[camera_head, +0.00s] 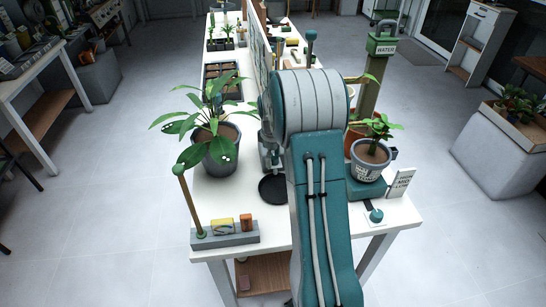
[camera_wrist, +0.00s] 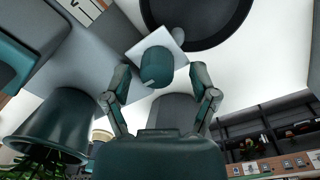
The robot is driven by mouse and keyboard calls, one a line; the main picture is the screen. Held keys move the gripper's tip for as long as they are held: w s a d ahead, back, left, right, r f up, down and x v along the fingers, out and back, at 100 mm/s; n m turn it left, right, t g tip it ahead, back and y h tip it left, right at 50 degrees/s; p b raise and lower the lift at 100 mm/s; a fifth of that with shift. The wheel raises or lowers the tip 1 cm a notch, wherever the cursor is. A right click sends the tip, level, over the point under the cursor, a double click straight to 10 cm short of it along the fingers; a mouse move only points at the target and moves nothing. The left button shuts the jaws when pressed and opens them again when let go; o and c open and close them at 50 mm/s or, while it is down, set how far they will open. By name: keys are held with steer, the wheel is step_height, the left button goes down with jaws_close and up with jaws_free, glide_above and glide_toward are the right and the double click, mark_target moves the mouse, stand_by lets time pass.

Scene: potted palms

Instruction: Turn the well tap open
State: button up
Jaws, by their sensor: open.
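In the wrist view, a teal rounded knob (camera_wrist: 157,66) with a small pale mark stands at a white square plate (camera_wrist: 178,42). My gripper (camera_wrist: 160,78) is open, with one finger on each side of the knob's near end; contact cannot be told. A grey cylindrical part (camera_wrist: 174,108) shows between the fingers, nearer the palm. I cannot tell whether this knob is the well tap. A green post (camera_head: 383,45) labelled WATER, with a grey curved top, stands at the back right.
A leafy plant in a grey pot (camera_head: 222,157) stands on the white table left of my arm. A smaller grey pot (camera_head: 368,172) stands on the right, near a teal dial (camera_head: 376,215) and a level sign (camera_head: 400,184). A black disc (camera_head: 272,188) lies between.

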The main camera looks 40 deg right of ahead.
steer(key=shift+d, duration=0.15)
steer(key=shift+d, duration=0.1)
steer(key=shift+c, duration=0.9)
jaws_close()
